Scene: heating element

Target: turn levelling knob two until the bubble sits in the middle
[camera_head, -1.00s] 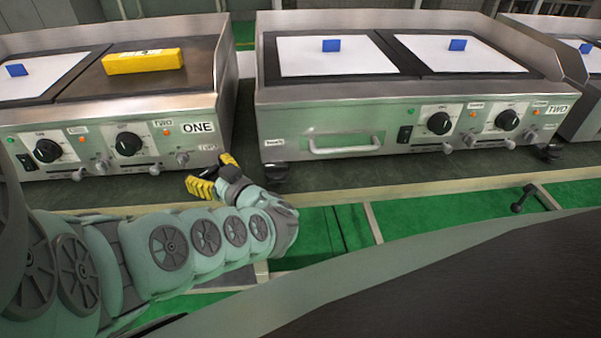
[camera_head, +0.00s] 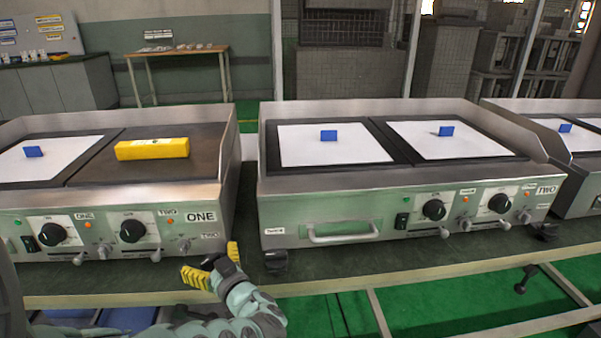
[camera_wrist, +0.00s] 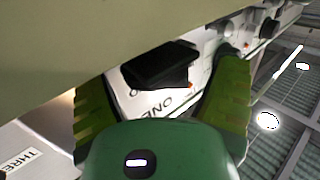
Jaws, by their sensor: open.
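The machine marked ONE (camera_head: 118,192) stands at the left of the head view. A small plate reading TWO (camera_head: 212,236) is at its lower right front corner. A yellow bar, perhaps the level (camera_head: 152,148), lies on its right hot plate; no bubble can be made out. My gripper (camera_head: 212,264) is open just below that corner, its yellow fingers spread. In the wrist view a black block-like part, likely levelling knob two (camera_wrist: 160,66), shows between the green-yellow fingers, under the machine's front. I cannot tell if the fingers touch it. My gripper hides that corner's foot in the head view.
A second machine (camera_head: 385,205) stands right of a narrow gap, with a handle (camera_head: 343,237) and a black foot (camera_head: 276,260). Both stand on a dark bench with a pale front edge (camera_head: 400,277). Blue blocks lie on white sheets. Green floor lies in front.

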